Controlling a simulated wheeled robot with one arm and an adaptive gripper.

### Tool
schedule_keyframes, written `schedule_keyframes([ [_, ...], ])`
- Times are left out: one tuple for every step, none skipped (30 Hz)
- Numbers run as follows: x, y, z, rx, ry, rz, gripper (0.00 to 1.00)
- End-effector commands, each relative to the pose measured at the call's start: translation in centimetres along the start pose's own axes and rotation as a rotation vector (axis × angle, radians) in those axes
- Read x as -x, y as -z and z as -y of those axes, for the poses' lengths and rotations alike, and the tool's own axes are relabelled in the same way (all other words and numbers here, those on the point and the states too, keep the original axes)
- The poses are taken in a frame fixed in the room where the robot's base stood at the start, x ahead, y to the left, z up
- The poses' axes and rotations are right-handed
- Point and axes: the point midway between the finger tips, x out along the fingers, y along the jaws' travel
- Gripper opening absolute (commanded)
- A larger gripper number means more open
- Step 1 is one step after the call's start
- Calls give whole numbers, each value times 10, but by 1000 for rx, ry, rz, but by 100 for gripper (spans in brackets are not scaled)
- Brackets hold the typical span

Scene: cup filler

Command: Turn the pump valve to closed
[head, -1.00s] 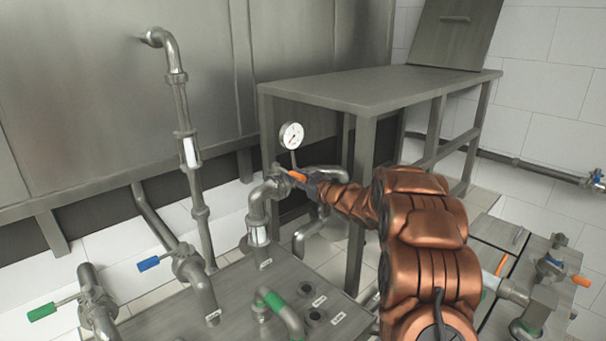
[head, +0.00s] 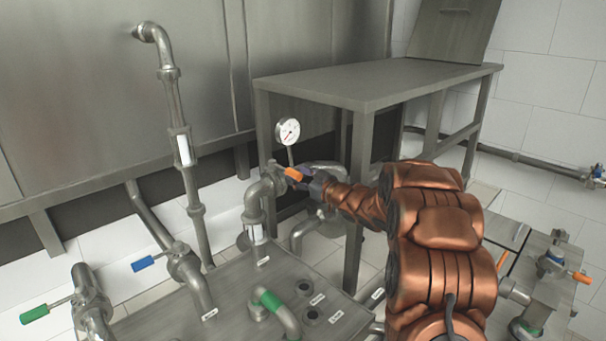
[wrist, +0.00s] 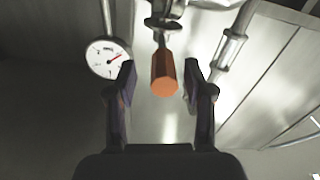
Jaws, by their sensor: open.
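The valve has an orange handle (head: 294,174) on the pipe below the round gauge (head: 287,131). In the wrist view the orange handle (wrist: 164,75) points toward the camera, its end between the two fingers. My gripper (wrist: 157,85) is open, with a finger on each side of the handle and a visible gap to both. In the head view my gripper (head: 303,181) is at the handle, partly hidden by my own copper-coloured arm. The gauge also shows in the wrist view (wrist: 109,58), left of the handle. Which valve is the pump valve, I cannot tell from labels.
Valves with a blue handle (head: 143,264) and a green handle (head: 35,314) stand at left. Another orange handle (head: 581,278) is at far right. A metal table (head: 375,82) stands behind my arm, its leg close to it. A labelled metal deck (head: 240,318) with pipes lies in front.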

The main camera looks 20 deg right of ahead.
Motion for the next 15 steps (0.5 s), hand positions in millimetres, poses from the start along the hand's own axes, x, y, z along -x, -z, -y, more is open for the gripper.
schedule_keyframes([
  [10, 0, -1, -2, -2, 1, 53],
  [15, -1, -2, -3, -1, 1, 53],
  [22, -2, -3, -4, -1, 1, 53],
  [28, -2, -4, -5, -1, 2, 53],
  [33, -3, -5, -5, -2, 3, 53],
  [40, -4, -6, -6, -3, 3, 53],
  [45, -4, -6, -7, -3, 4, 53],
  [50, -5, -7, -7, -2, 4, 53],
  [57, -5, -7, -8, -1, 3, 53],
  [62, -5, -7, -10, -2, 2, 53],
  [66, -5, -7, -10, -2, 2, 53],
  [72, -5, -7, -11, -2, 2, 53],
  [76, -5, -8, -10, -2, 2, 53],
  [80, -4, -8, -8, -2, 2, 53],
  [84, -4, -8, -7, -2, 2, 53],
])
